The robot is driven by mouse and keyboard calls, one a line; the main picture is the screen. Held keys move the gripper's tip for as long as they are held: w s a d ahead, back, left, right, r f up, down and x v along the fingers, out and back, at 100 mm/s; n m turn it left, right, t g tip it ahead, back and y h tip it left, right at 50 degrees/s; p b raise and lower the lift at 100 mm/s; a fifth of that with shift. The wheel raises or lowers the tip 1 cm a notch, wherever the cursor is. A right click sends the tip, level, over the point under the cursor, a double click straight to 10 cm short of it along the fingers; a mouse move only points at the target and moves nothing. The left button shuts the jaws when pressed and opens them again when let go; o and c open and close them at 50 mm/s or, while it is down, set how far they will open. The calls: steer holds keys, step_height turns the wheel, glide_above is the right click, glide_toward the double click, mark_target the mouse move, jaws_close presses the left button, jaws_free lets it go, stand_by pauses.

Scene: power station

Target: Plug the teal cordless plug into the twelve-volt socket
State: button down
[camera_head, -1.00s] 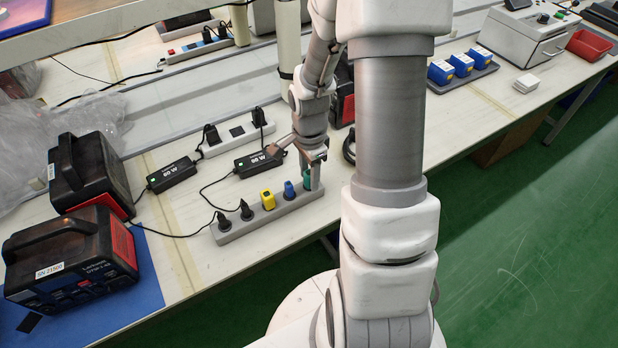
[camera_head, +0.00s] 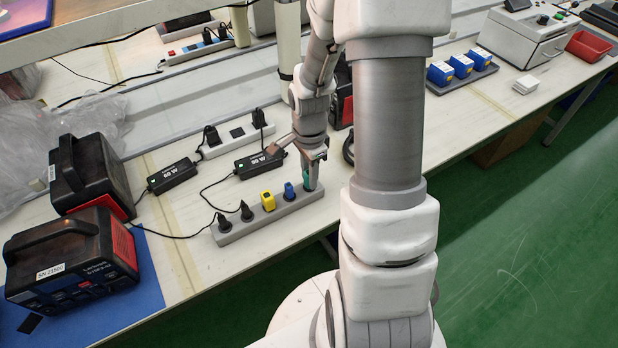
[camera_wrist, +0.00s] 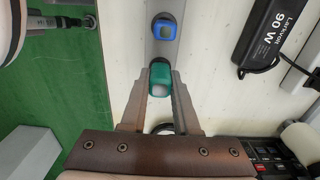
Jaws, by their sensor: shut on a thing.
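The teal plug (camera_wrist: 160,77) is between the two fingers of my gripper (camera_wrist: 158,90), which is shut on it. In the head view the teal plug (camera_head: 305,173) shows partly beside a finger, at the right end of a grey power strip (camera_head: 240,230). In the wrist view a dark round socket shows just behind the plug. I cannot tell whether the plug is still seated in the strip or just above it. I cannot make out a socket marked twelve volts.
A blue plug (camera_head: 289,191), a yellow plug (camera_head: 268,201) and two black plugs (camera_head: 246,210) sit in the same strip. Two black power adapters (camera_head: 172,175) and a white strip (camera_head: 235,137) lie behind. Black-and-red units (camera_head: 70,260) stand at left. Bare bench lies between.

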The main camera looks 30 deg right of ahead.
steer(key=shift+r+p, duration=1.95)
steer(key=shift+r, duration=0.8)
steer(key=shift+f, duration=0.1)
